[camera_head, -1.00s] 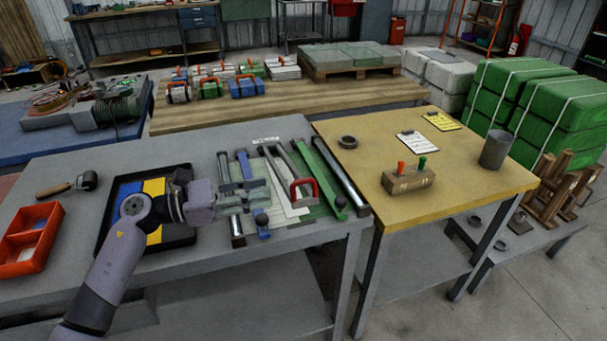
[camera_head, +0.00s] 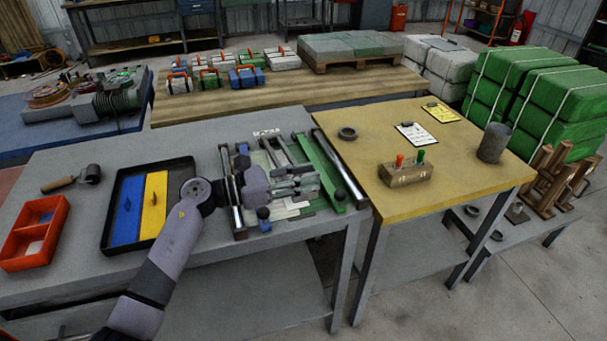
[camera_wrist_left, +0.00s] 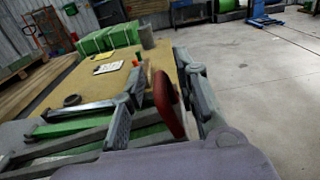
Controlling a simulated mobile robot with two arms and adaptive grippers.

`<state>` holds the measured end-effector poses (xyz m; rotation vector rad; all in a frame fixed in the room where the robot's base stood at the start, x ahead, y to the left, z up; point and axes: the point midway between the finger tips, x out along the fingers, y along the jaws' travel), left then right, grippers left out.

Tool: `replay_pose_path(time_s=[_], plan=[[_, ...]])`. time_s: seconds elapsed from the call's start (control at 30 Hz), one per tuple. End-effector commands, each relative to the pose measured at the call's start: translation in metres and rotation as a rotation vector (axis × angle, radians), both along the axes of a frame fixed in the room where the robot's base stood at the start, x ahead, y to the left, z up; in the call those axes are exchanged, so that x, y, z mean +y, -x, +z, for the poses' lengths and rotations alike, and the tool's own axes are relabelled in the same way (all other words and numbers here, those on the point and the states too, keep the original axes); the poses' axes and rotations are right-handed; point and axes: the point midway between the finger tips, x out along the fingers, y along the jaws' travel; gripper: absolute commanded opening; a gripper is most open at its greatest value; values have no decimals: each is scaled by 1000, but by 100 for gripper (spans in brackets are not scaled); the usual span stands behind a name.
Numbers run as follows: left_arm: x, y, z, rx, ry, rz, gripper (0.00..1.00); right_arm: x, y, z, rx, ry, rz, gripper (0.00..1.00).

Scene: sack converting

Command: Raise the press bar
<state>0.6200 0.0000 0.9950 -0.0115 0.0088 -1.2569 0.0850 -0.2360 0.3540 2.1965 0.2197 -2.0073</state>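The red handle (camera_wrist_left: 168,104), which seems to belong to the press bar, stands up between the spread fingers of my left gripper (camera_wrist_left: 165,82) in the left wrist view. The gap to one finger is small; I cannot tell whether they touch. In the head view my left gripper (camera_head: 300,185) is over the press fixture on the grey table and covers the handle. Part of the grey bar (camera_head: 278,148) shows behind the gripper. The gripper is open. My right gripper is not in view.
Beside the gripper are a green bar (camera_head: 318,160) and a steel rail (camera_head: 342,168). A black tray (camera_head: 111,190) with blue and yellow plates and a red bin (camera_head: 62,228) are at left. The yellow table (camera_head: 460,185) at right holds a wooden block (camera_head: 405,175) with knobs.

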Motion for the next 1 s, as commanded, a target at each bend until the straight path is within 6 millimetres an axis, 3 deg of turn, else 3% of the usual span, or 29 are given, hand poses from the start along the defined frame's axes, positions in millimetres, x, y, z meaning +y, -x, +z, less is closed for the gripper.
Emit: replay_pose_path(time_s=[0.4, 1.0], plan=[[0, 0, 0, 0, 0, 0, 0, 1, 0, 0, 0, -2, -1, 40], [0, 0, 0, 0, 0, -1, 0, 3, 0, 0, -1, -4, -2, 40]])
